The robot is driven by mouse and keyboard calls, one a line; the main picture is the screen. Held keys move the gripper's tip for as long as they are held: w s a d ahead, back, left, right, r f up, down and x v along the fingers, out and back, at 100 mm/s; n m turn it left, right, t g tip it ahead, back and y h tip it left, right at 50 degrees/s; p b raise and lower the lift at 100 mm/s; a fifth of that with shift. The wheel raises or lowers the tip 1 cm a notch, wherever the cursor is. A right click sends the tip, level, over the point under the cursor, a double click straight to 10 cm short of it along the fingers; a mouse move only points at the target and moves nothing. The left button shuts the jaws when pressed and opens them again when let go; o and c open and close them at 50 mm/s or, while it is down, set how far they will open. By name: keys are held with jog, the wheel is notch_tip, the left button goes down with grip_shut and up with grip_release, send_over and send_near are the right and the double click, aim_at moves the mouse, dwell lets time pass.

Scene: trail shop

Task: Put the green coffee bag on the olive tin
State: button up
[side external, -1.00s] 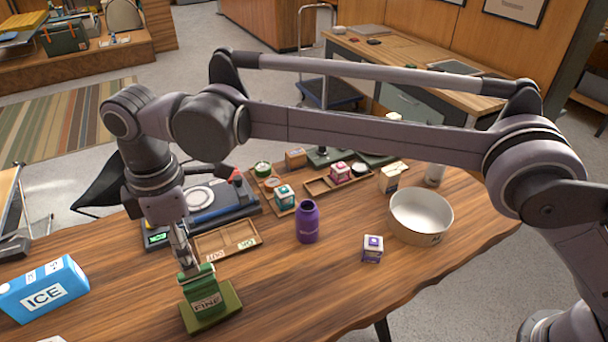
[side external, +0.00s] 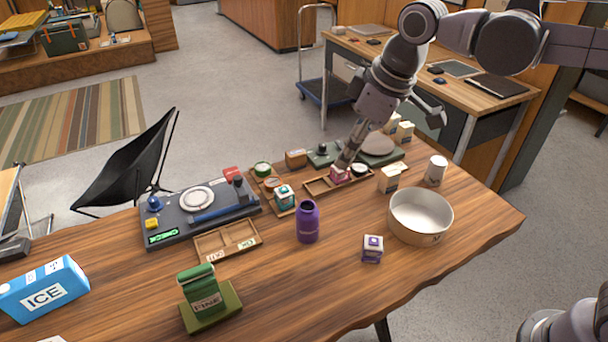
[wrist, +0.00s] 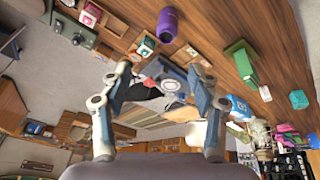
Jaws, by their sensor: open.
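The green coffee bag (side external: 202,289), with a label reading FINE, stands upright on the flat olive-green tin (side external: 226,309) at the front left of the table. The bag also shows in the wrist view (wrist: 240,62), at the right, well away from my fingers. My gripper (side external: 346,160) is at the far side of the table in the side view, overlapping the pink-labelled box in the picture. In the wrist view my gripper (wrist: 158,82) has its two fingers spread, with nothing between them.
A purple bottle (side external: 307,222), a white round bowl (side external: 421,216) and a small purple-labelled box (side external: 372,248) stand mid-table. A wooden tray (side external: 228,240) and a blue ICE pack (side external: 45,288) are at the left. The pink-labelled box (side external: 339,174) sits in another tray.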

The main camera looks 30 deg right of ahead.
jog(key=s+d+f+m+t, duration=0.1)
jog(key=s+d+f+m, duration=0.3)
jog(key=s+d, duration=0.2)
jog(key=s+d+f+m+t+h, duration=0.1)
jog(key=s+d+f+m+t, duration=0.1)
jog(key=s+d, duration=0.4)
jog(key=d+f+m, duration=0.1)
jog(key=d+f, duration=0.1)
jog(key=d, duration=0.2)
jog(key=shift+d+f+m, duration=0.15)
jog(key=shift+f+m, duration=0.2)
jog(key=shift+m, duration=0.05)
